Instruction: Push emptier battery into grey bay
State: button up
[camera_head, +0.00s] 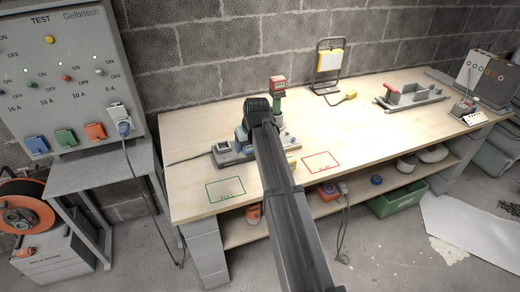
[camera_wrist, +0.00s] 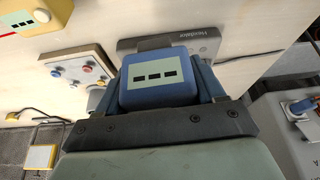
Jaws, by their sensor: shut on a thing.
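My gripper (camera_wrist: 163,92) is shut on a blue battery (camera_wrist: 160,88), with a finger on each side of it. The battery's pale display shows three black bars. The grey bay (camera_wrist: 195,42) is right behind the battery in the wrist view; I cannot tell how far the battery sits in it. In the head view the bay (camera_head: 230,156) is on the bench, left of my arm, with the blue battery (camera_head: 241,136) at its back. A yellow battery (camera_wrist: 35,14) is cut off at the top left of the wrist view; its display is partly visible.
A box with coloured buttons (camera_wrist: 78,75) stands beside the bay. Green (camera_head: 225,190) and red (camera_head: 321,161) outlined squares lie at the bench front. A red-topped device (camera_head: 278,84) stands behind my wrist. A yellow work lamp (camera_head: 328,60) is at the wall.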

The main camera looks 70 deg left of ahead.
jog(key=s+a+n, duration=0.1)
jog(key=s+a, duration=0.2)
jog(key=a, duration=0.6)
jog(key=n+g+h, duration=0.2)
jog(key=n+g, duration=0.1)
jog(key=n, duration=0.6)
send_over(218, 146)
jog(key=w+a, duration=0.2)
jog(key=shift+w+r, duration=0.2)
jog(key=shift+r, duration=0.2)
jog(key=shift+s+d+r+n+g+h, duration=0.15)
jog(key=shift+d+n+g+h, duration=0.2)
jog(key=shift+n, duration=0.9)
jog(key=shift+s+d+f+n+g+h, duration=0.15)
jog(key=shift+d+n+h, duration=0.3)
jog(key=shift+n, duration=0.75)
jog(key=shift+s+d+r+n+g+h, duration=0.25)
jog(key=shift+n+h, duration=0.25)
jog(key=shift+n, duration=0.75)
jog(key=shift+f, duration=0.1)
jog(key=shift+f, duration=0.15)
jog(key=shift+f, duration=2.75)
